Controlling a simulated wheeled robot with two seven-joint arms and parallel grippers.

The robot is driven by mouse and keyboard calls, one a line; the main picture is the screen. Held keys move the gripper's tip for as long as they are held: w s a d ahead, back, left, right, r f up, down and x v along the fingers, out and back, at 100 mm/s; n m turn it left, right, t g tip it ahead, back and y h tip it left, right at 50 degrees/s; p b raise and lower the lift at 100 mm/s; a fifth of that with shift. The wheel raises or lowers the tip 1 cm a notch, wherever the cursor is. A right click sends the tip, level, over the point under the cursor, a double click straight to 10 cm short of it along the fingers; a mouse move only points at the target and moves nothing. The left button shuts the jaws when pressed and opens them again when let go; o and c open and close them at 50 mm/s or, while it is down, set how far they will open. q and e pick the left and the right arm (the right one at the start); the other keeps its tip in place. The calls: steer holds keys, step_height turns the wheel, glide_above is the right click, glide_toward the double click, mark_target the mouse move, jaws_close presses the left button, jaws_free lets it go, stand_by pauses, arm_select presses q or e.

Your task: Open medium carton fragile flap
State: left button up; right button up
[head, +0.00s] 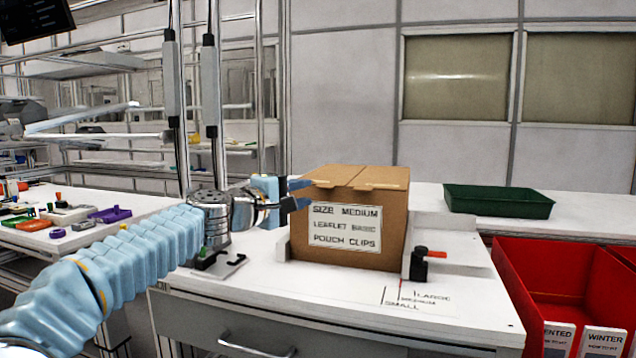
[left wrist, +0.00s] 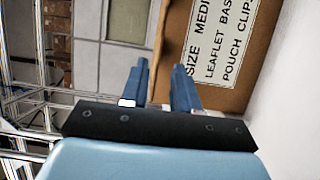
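A brown cardboard carton (head: 375,252) stands upright on the white bench, its top flaps lying closed and meeting at a middle seam. Its front label (head: 344,228) reads size medium, leaflet basic, pouch clips. No fragile marking is readable. My left gripper (head: 298,194) is at the carton's upper left front edge, fingers pointing right. My right gripper is not in view.
A black clamp with a red handle (head: 420,263) stands at the carton's right front. A green tray (head: 498,201) sits on the bench behind right. Red bins (head: 562,283) are at the right. Size marks (head: 418,298) lie on the clear bench front.

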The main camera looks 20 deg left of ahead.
mark_target(322, 188)
arm_select(q)
steer(key=p+x, duration=0.1)
steer(key=x, duration=0.4)
steer(key=shift+w+d+p, duration=0.15)
steer(key=shift+w+p, duration=0.15)
steer(key=shift+w, duration=0.05)
jaws_close()
stand_by(1.1)
